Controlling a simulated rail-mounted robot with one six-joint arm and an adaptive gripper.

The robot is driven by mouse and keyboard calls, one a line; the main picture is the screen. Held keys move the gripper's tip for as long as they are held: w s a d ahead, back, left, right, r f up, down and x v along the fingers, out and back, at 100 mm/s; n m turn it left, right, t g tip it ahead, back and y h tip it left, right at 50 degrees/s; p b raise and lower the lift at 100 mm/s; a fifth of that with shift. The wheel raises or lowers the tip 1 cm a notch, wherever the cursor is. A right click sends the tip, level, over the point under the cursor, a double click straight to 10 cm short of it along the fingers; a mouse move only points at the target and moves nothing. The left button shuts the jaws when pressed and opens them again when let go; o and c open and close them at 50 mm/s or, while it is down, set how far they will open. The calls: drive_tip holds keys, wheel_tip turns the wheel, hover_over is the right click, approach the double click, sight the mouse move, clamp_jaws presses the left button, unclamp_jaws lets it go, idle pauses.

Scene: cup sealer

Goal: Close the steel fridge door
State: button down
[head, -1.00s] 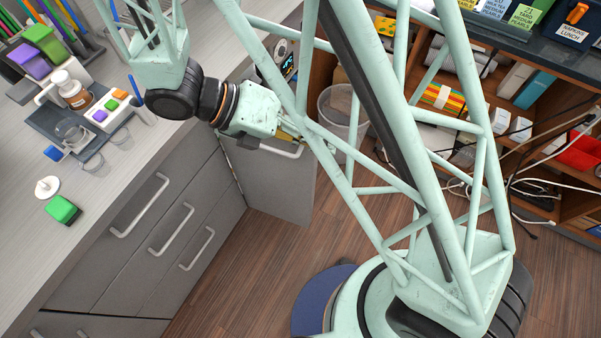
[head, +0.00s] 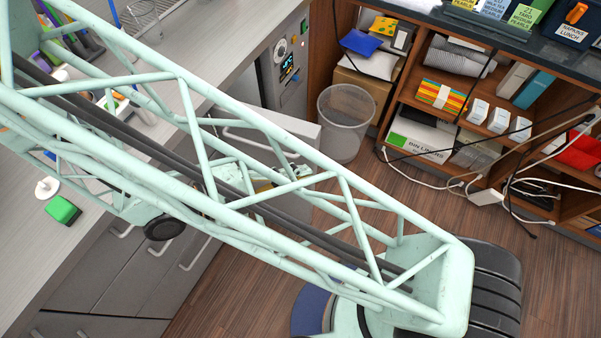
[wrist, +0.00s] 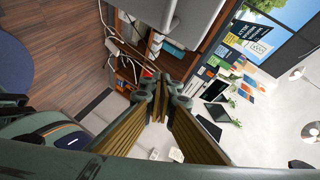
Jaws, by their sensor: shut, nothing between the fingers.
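The steel fridge door (head: 300,130) stands open, out from the counter front, in the head view. Its grey top edge and part of its handle (head: 240,128) show, but my lattice arm covers much of its face. My gripper (head: 263,187) shows only partly through the arm, in front of the door; I cannot tell whether it touches it. In the wrist view my gripper (wrist: 165,95) has its fingertips together with nothing between them. A grey panel with a bar (wrist: 185,22) fills the top there, perhaps the door and handle.
A mesh waste bin (head: 345,120) stands on the floor beyond the door. Wooden shelves (head: 400,90) with boxes and loose cables line the right. Grey drawers (head: 120,270) lie under the counter at left. Wooden floor (head: 400,205) is open between door and shelves.

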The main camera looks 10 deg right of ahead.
drive_tip(key=s+a+f+n+t+y, duration=0.2)
drive_tip(key=f+n+t, duration=0.3)
drive_tip(key=n, duration=0.6)
drive_tip(key=s+a+f+n+t+y, duration=0.2)
drive_tip(key=f+n+t, duration=0.3)
drive_tip(key=f+n, duration=0.5)
drive_tip(key=shift+s+a+n+t+y, duration=0.2)
drive_tip(key=shift+a+n+t+y, duration=0.3)
drive_tip(key=shift+a, duration=0.4)
drive_tip(key=shift+w+d, duration=0.1)
drive_tip(key=shift+w, duration=0.05)
drive_tip(key=b+x, duration=0.1)
drive_tip(key=x, duration=1.2)
drive_tip(key=shift+w+d, duration=0.2)
drive_tip(key=shift+w+d, duration=0.1)
drive_tip(key=shift+w, duration=0.1)
idle(0.6)
